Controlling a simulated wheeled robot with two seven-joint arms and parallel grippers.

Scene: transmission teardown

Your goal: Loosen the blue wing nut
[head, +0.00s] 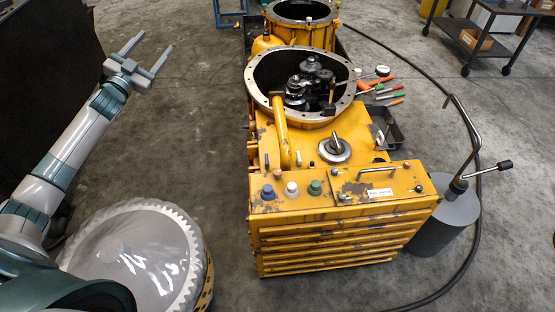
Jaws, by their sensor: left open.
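My left gripper (154,43) is open and empty, held up at the upper left, well apart from the yellow machine (315,150). I cannot make out a clear blue wing nut. A small dark bluish knob (267,191) stands at the left of the machine's near top panel, beside a white knob (291,188) and a green knob (314,187); its shape is too small to tell. A silver fitting with an upright lever (335,148) sits on the machine's top. My right gripper is not in view.
A round flanged housing (255,88) holds dark gears. Coloured-handled tools (385,93) lie to its right. A grey cylinder (446,215) with a crank handle stands at the right, near a black cable (477,225). A large toothed disc (135,255) is at lower left. A cart (497,8) stands behind.

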